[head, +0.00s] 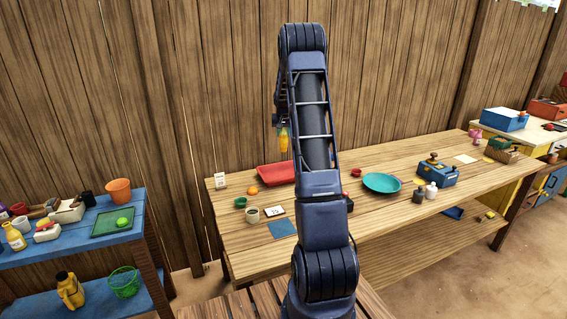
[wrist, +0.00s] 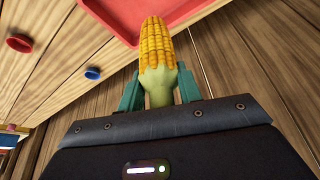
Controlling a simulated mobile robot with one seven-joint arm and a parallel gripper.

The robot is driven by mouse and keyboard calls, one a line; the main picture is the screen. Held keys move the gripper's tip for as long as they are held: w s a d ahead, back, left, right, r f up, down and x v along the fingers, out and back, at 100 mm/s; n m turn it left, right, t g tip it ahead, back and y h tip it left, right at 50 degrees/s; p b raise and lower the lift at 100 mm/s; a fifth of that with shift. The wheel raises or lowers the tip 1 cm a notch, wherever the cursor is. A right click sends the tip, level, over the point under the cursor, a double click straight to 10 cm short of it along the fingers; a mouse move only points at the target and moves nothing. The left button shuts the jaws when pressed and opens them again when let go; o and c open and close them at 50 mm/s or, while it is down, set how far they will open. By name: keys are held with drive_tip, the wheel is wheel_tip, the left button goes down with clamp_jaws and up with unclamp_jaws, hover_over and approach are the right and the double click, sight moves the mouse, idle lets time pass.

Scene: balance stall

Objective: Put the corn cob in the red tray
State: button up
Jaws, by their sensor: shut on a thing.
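The yellow corn cob (wrist: 156,45) with its pale green base is held between the two green fingers of my gripper (wrist: 160,88) in the wrist view. In the head view the corn cob (head: 284,140) hangs upright in the air, just above and behind the red tray's near edge as seen from here. The red tray (head: 273,176) lies on the wooden table, partly hidden by my arm. In the wrist view part of the red tray (wrist: 110,12) shows beyond the cob's tip. The cob is apart from the tray.
An orange ball (head: 252,190), green bowl (head: 240,202), cup (head: 252,215) and blue mat (head: 282,229) lie left of my arm. A teal plate (head: 381,183) and blue box (head: 435,174) stand to the right. A blue shelf (head: 75,248) is at the far left.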

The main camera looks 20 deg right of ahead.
wheel_tip(320, 180, down, 15)
idle(0.6)
drive_tip(key=shift+f, duration=0.1)
drive_tip(key=o, duration=1)
